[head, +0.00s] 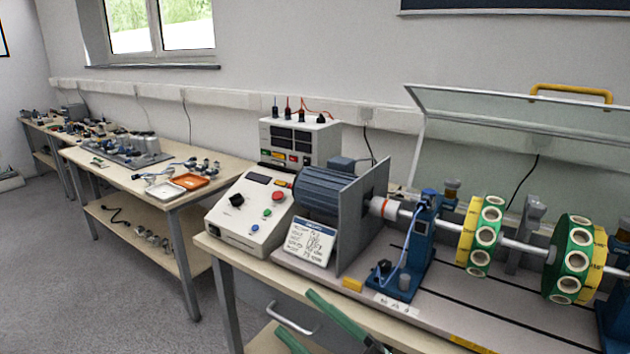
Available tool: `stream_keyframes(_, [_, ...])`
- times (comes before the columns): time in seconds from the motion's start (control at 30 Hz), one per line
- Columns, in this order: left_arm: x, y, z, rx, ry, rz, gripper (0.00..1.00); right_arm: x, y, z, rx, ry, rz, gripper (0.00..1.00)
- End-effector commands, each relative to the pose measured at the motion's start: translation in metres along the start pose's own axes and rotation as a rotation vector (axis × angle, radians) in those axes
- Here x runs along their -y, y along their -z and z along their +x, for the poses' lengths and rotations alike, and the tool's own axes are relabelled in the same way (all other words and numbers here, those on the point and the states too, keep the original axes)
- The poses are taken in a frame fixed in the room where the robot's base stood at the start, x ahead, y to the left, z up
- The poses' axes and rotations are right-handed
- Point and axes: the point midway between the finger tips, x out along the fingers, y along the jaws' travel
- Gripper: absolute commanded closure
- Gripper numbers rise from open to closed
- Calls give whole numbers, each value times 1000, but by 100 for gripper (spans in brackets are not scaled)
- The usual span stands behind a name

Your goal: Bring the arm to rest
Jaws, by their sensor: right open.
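My right gripper (296,312) shows at the bottom middle of the head view. Its two long green fingers are apart, with nothing between them. They appear in front of the front edge of the near bench (230,254), below the sign card (310,243). The rest of that arm is mostly cut off by the bottom of the picture. My left gripper is not in view.
The near bench carries a control box (246,213), a motor (328,191), a blue bearing stand (420,240) and a shaft with green and yellow discs (482,236). A clear guard (500,120) stands raised. Grey floor (100,285) lies open at left.

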Motion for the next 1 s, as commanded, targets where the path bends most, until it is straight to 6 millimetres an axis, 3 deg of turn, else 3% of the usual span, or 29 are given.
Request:
stream_keyframes(0.03, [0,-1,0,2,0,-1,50,4,-24,-18,116,-66,90,31])
stream_keyframes(0.17, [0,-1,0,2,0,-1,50,22,-84,-75,425,-196,293,31])
stream_keyframes(0.3, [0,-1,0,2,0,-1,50,69,-130,-157,765,-267,508,31])
stream_keyframes(0.47, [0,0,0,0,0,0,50,132,-145,-244,1078,-278,714,31])
stream_keyframes(0.63, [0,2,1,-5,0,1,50,196,-129,-322,1343,-248,909,31])
stream_keyframes(0.67, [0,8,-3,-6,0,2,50,198,-123,-327,1370,-244,931,31])
stream_keyframes(0.7, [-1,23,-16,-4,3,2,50,179,-114,-316,1356,-253,914,31])
stream_keyframes(0.87, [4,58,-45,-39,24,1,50,152,-93,-312,1365,-277,901,31])
stream_keyframes(1.0, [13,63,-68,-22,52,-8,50,131,-75,-311,1375,-296,891,31])
